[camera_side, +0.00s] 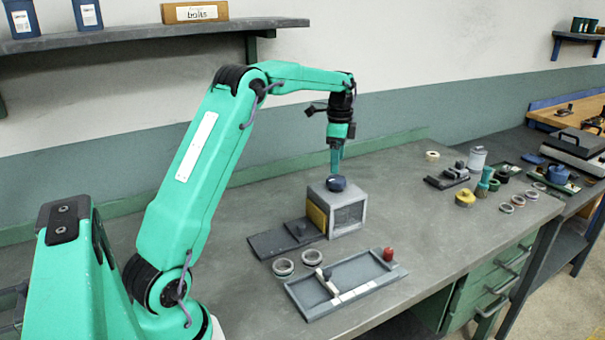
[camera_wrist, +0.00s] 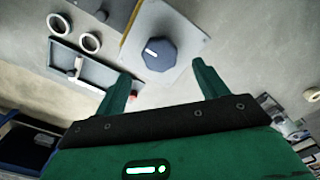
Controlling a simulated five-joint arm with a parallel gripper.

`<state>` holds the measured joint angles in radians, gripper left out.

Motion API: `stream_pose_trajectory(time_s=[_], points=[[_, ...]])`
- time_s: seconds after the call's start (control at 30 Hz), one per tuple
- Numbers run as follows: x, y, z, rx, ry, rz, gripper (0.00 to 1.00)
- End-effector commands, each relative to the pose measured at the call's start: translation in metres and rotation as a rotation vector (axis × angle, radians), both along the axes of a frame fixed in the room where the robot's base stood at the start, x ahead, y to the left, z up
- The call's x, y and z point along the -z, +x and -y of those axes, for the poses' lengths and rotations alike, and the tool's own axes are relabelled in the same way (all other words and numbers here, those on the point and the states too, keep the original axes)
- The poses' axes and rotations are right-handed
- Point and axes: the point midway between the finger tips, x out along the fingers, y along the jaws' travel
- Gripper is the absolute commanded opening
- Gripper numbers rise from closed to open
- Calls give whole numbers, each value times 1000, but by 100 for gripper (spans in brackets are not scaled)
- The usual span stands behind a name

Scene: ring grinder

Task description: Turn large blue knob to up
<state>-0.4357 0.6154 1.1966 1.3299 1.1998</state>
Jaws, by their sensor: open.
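The large blue knob (camera_side: 336,183) sits on top of a grey box-shaped machine (camera_side: 349,215) with a yellow side panel. In the wrist view the knob (camera_wrist: 160,54) is a dark blue polygon with a white mark on its left part. My gripper (camera_side: 337,172) points down just above the knob in the side view. In the wrist view my gripper (camera_wrist: 160,80) has its two green fingers spread apart, with the knob beyond and between the tips. The fingers look empty and apart from the knob.
A grey tray (camera_side: 345,282) with a red knob (camera_side: 388,254) lies in front of the machine. Two metal rings (camera_side: 283,267) lie left of the tray. Several small parts stand at the right of the bench. A wall shelf (camera_side: 150,33) is behind the arm.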

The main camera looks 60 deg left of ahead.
Motion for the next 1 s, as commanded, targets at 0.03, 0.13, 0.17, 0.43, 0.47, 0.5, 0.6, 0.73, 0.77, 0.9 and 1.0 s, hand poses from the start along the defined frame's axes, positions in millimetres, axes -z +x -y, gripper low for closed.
stream_pose_trajectory(time_s=[0.03, 0.13, 0.17, 0.43, 0.47, 0.5, 0.6, 0.73, 0.77, 0.9, 1.0], points=[[7, 0, 0, 0, -1, -2, 72], [19, 0, 0, 0, -1, -3, 72], [23, 0, 0, 0, -1, -3, 72], [50, 0, 0, 0, -1, -2, 72], [52, 0, 0, 0, 0, -1, 72], [54, 0, 0, 0, -1, -1, 72], [56, 0, 0, -1, 0, 0, 72], [57, 0, 0, 0, 0, 0, 72], [57, 0, 0, 0, 0, 0, 72], [57, 0, 0, 0, 0, 0, 62], [57, 0, 0, -1, 0, 0, 43]])
